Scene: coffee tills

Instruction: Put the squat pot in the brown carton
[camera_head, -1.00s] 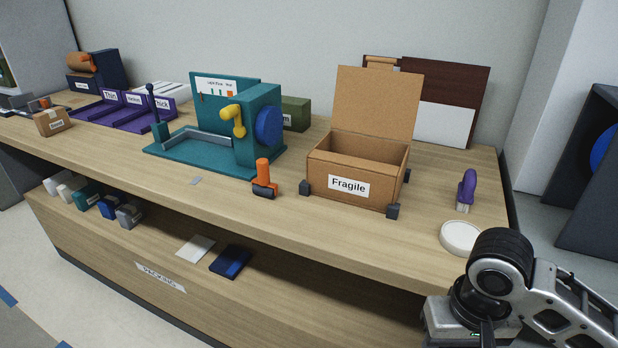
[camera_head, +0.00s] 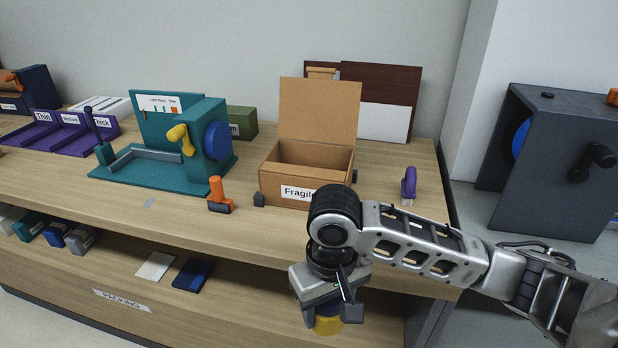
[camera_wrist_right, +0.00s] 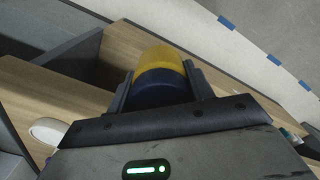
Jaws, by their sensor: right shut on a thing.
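The brown carton (camera_head: 268,186) stands open on the worktop with its lid flap upright and a "Fragile" label on its front. My right gripper (camera_head: 328,312) is in front of the bench, below and a little right of the carton. It is shut on a short round pot (camera_head: 327,325), yellow at one end; the right wrist view shows the pot (camera_wrist_right: 160,75) with a dark blue band between the two fingers (camera_wrist_right: 161,88). My right arm hides the carton's lower right front. My left gripper is not in view.
A purple-handled brush (camera_head: 409,184) stands right of the carton. An orange-handled tool (camera_head: 216,195) and a teal machine (camera_head: 160,172) with a yellow crank are to the left. Small boxes lie on the lower shelf (camera_head: 215,290). A dark machine (camera_head: 560,160) stands at the right.

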